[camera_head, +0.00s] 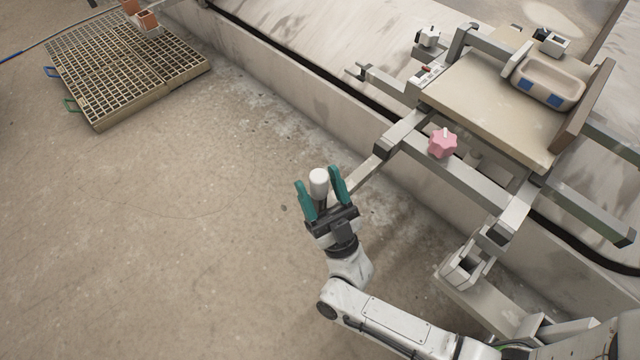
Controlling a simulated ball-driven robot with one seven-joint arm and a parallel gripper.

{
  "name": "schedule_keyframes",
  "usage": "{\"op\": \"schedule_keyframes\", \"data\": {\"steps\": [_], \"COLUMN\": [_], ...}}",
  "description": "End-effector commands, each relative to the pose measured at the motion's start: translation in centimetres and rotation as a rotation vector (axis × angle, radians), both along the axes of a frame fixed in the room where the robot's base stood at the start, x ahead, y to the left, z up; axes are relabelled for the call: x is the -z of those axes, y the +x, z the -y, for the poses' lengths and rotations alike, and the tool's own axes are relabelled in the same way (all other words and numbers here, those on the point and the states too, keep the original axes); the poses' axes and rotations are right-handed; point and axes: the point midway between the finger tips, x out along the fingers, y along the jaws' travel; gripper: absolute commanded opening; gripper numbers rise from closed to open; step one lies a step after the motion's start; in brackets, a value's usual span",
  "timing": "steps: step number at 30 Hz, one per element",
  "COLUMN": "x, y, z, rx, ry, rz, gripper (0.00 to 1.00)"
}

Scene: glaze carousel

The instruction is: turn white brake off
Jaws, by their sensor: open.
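A lever with a white rounded grip (318,182) sticks out from the near side of the carousel frame (455,170). I take this for the white brake. Its grey bar runs from the frame down-left toward my gripper. My gripper (321,190) has teal fingers and is open. The white grip shows between the two fingers, with a visible gap on the left. I cannot tell whether either finger touches it or whether they are at the same height. The lower part of the grip is hidden behind the gripper body.
A pink star-shaped knob (443,144) sits on the frame, right of the lever. Above it is a board (480,95) bearing a beige tray (548,88) with blue patches. A floor grating (125,68) lies at upper left. The floor left of my gripper is clear.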

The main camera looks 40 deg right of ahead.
Motion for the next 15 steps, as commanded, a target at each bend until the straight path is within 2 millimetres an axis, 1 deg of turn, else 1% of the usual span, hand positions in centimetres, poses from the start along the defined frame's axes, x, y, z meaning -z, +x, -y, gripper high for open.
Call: {"op": "schedule_keyframes", "data": {"steps": [5,15], "x": [1.3,6.2], "y": [-1.0,-5.0], "z": [-0.3,-1.4], "rx": [0.000,-0.001], "ry": [0.000,-0.001], "rz": [-0.004,-0.004], "gripper": [0.60,0.60]}}
